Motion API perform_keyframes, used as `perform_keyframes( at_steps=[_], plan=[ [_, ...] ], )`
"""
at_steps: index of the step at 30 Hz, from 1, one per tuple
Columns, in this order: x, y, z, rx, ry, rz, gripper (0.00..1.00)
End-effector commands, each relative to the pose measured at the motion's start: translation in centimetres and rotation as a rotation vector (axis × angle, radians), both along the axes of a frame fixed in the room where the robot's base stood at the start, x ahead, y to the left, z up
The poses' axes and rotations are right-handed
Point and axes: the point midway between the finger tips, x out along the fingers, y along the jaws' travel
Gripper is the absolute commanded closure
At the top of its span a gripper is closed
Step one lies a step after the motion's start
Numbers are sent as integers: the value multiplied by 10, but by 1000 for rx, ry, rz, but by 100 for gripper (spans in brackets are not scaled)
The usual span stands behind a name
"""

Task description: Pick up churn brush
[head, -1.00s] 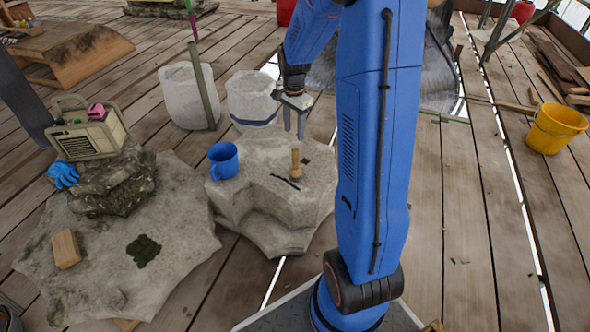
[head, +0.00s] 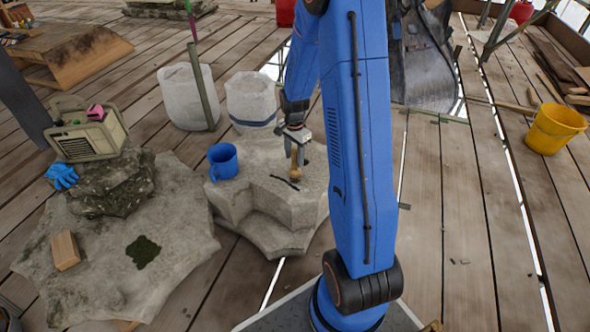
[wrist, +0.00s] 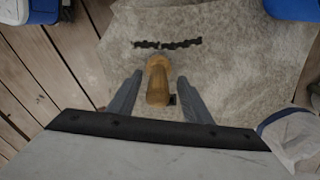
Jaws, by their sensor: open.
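The churn brush (head: 294,165), a small upright piece with a tan wooden handle, stands on the grey stone block (head: 250,205). In the wrist view its wooden handle (wrist: 158,80) lies between the two grey fingers. My gripper (head: 297,156) is at the brush from above, with its fingers open on either side of the handle; it also shows in the wrist view (wrist: 160,92). A gap shows between the handle and each finger. The brush's lower end is not clear to see.
A blue mug (head: 223,161) stands on the same stone, left of the brush. A thin dark strip (head: 285,182) lies in front of it. White buckets (head: 251,100) stand behind. A radio (head: 88,130) and blue glove (head: 62,175) are on the rocks at left.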

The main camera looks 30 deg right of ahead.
Motion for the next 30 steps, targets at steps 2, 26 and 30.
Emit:
perform_keyframes(
  at_steps=[2,26,30],
  plan=[
    [-3,-1,-13,1,4,0,55],
    [-3,-1,-35,0,1,0,100],
    [-3,-1,-35,1,1,0,100]
  ],
)
